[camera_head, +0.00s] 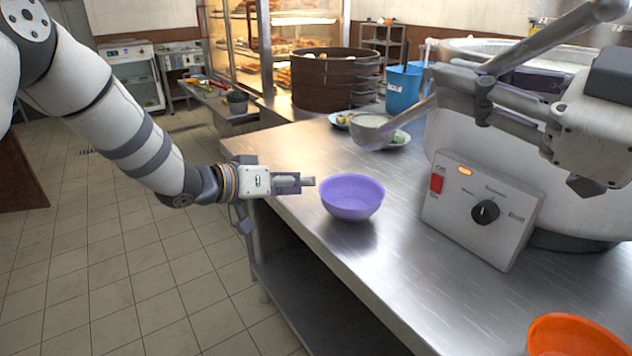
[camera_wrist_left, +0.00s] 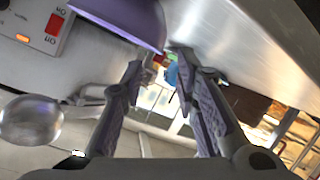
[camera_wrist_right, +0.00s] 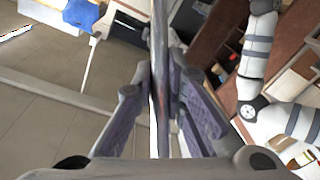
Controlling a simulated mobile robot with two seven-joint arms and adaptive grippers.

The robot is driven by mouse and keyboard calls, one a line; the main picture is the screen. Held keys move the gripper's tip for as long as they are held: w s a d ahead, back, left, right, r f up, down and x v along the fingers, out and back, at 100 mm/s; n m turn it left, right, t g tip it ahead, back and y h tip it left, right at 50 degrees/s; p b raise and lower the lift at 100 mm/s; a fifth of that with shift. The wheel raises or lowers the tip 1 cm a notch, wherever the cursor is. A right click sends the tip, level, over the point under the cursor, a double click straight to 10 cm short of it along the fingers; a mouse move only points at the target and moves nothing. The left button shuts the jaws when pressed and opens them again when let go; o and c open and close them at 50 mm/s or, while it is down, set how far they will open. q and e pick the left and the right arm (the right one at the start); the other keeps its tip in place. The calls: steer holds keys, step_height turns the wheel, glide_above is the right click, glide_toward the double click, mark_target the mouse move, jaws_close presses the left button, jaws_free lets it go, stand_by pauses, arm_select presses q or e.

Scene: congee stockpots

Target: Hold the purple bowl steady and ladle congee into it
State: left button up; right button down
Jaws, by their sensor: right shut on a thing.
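The purple bowl (camera_head: 352,197) stands upright on the steel counter near its left edge. My left gripper (camera_head: 306,181) is just left of the bowl. In the left wrist view, its fingers (camera_wrist_left: 158,75) are apart and empty, with the purple bowl (camera_wrist_left: 125,18) beyond the tips. My right gripper (camera_head: 462,84) is shut on the ladle's handle, which also shows between its fingers in the right wrist view (camera_wrist_right: 160,75). The ladle (camera_head: 371,132) hangs above the counter behind the purple bowl, with pale congee in its cup. The stockpot (camera_head: 455,140) stands at the right, partly hidden by my right arm.
A control box (camera_head: 480,208) with a knob is on the stockpot's front. An orange bowl (camera_head: 577,337) is at the front right. Plates of food (camera_head: 398,140), a blue container (camera_head: 403,90) and a brown steamer (camera_head: 325,82) stand behind. The counter front of the purple bowl is clear.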

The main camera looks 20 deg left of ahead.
mark_target(335, 181)
arm_select(q)
steer(key=x, duration=0.8)
steer(key=shift+w+d, duration=0.1)
steer(key=shift+w, duration=0.05)
jaws_close()
